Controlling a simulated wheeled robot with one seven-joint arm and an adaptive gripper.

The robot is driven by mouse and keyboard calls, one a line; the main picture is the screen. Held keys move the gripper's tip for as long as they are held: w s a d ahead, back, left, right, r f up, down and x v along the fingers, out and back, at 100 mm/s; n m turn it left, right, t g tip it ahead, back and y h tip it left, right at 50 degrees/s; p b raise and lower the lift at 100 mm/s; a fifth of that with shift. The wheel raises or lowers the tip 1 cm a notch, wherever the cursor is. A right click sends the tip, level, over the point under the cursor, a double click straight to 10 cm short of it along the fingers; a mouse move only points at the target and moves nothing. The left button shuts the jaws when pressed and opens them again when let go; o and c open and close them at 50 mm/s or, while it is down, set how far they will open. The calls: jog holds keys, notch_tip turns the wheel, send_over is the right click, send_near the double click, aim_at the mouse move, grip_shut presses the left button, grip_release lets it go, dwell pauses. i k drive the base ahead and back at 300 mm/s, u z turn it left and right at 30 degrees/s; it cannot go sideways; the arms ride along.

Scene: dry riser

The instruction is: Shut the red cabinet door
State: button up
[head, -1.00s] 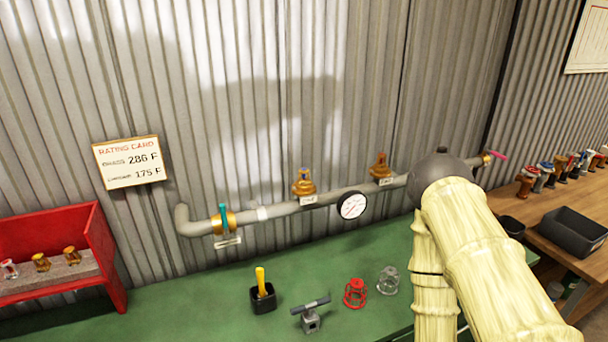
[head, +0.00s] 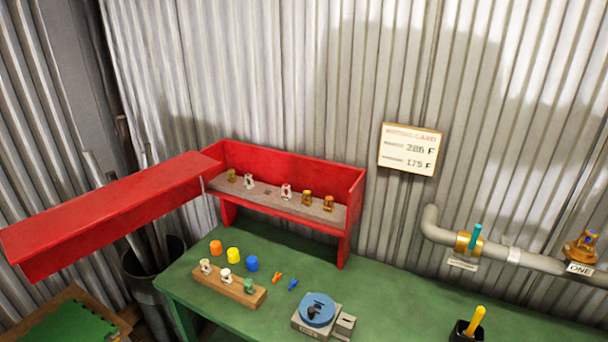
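The red cabinet (head: 290,160) stands at the back of the green bench against the corrugated wall. Its red door (head: 110,212) is swung wide open to the left and sticks out past the bench's left end. Inside the cabinet, a grey shelf holds several small brass and white fittings in a row. My gripper is not in view, so its state and its place relative to the door are hidden.
On the green bench (head: 390,305) are a wooden block (head: 228,287) with fittings, coloured caps, a blue round device (head: 317,309) and a black cup (head: 466,331). A dark bin (head: 150,265) with rods stands below the door. A pipe (head: 525,258) runs along the wall at right.

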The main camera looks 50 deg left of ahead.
aim_at(43, 244)
jog(key=u, duration=3.45)
